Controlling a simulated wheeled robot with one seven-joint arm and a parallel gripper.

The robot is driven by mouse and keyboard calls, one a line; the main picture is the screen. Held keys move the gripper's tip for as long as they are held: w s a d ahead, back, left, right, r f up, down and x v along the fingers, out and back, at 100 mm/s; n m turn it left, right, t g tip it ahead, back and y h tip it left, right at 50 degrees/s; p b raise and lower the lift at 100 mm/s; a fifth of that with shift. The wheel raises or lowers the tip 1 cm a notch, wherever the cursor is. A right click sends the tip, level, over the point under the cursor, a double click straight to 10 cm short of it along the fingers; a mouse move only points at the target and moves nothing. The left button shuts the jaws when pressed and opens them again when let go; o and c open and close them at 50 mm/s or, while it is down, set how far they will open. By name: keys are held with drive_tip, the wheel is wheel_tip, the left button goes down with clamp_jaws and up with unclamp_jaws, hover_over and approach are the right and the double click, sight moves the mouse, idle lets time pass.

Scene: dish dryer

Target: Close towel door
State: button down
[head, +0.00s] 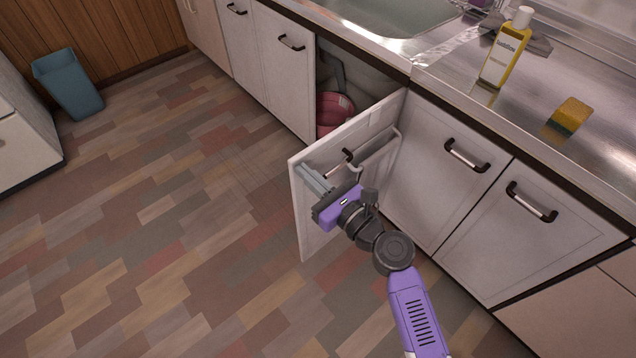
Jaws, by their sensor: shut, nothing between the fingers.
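The towel door (316,232) is a white cabinet door standing partly open. It swings out from its right edge, and its outer face is toward me. It carries a dark-ended handle (338,164) and a pale towel bar (378,149). My gripper (304,170) is in front of this outer face, near the door's free left edge, just left of the handle. Its fingers are shut and empty. I cannot tell whether they touch the door. My gripper and arm hide part of the door's lower face.
The open cabinet holds a pink tub (333,108). Closed cabinet doors (440,175) lie to the right. The counter above bears a yellow bottle (505,50) and a sponge (569,116). A blue bin (70,85) stands far left. The floor left of the door is clear.

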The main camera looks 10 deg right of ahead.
drive_tip(key=shift+w+a, duration=0.1)
drive_tip(key=shift+w, duration=0.15)
